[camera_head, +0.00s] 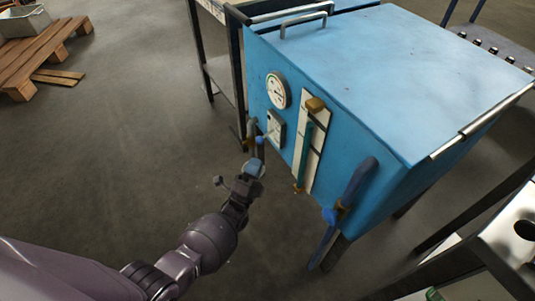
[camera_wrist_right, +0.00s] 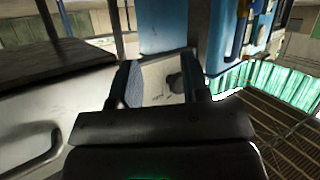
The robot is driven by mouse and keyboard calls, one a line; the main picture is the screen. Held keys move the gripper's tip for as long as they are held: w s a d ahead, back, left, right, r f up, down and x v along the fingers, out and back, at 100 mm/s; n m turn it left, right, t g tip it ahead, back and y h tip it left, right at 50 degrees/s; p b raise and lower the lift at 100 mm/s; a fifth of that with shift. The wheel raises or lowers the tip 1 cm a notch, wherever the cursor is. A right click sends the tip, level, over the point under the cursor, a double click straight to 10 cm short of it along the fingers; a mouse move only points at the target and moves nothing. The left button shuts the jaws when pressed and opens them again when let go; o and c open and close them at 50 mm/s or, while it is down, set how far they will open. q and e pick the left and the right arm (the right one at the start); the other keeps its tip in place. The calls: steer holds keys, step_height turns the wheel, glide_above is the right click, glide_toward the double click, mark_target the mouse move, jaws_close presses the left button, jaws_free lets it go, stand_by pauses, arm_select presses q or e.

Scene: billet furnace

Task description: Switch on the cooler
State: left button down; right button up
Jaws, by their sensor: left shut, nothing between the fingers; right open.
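The cooler is a large blue box (camera_head: 375,75) in the head view. Its front side carries a round white gauge (camera_head: 276,90), a small plate with a dark frame (camera_head: 275,129) below it, a tall sight-glass strip (camera_head: 310,140), and a long blue lever (camera_head: 350,190). My left gripper (camera_head: 258,157) is shut and empty, with its tip beside the lower left of the small plate. A small blue knob shows at that tip; I cannot tell whether they touch. My right gripper (camera_wrist_right: 162,85) shows in the right wrist view, open, with nothing between its fingers.
A wooden pallet (camera_head: 45,55) lies on the floor at the top left, with a metal bin (camera_head: 24,20) on it. The grey floor (camera_head: 130,130) left of the box is clear.

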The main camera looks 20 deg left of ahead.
arm_select(q)
steer(key=s+d+f+y+b, duration=0.1)
steer(key=d+f+y+b, duration=0.1)
steer(key=f, duration=0.3)
steer(key=s+d+f+t+y+b, duration=0.1)
steer(key=f+y+b, duration=0.2)
steer(key=f, duration=0.2)
steer(key=shift+s+d+f, duration=0.25)
steer(key=shift+s+d, duration=0.05)
steer(key=shift+d, duration=0.1)
arm_select(e)
steer(key=a+f, duration=0.1)
steer(key=a, duration=0.1)
steer(key=w+a+f, duration=0.1)
steer(key=a+f, duration=0.1)
steer(key=shift+a+f, duration=0.1)
steer(key=shift+f, duration=0.1)
arm_select(q)
steer(key=shift+w+r, duration=0.1)
glide_toward(265, 136)
steer(key=w+d, duration=0.2)
steer(key=w, duration=0.1)
steer(key=shift+w+a+r, duration=0.3)
steer(key=shift+a+r, duration=0.2)
steer(key=shift+a, duration=0.15)
steer(key=shift+w+a+r, duration=0.3)
steer(key=shift+a+r, duration=0.2)
steer(key=shift+a, duration=0.1)
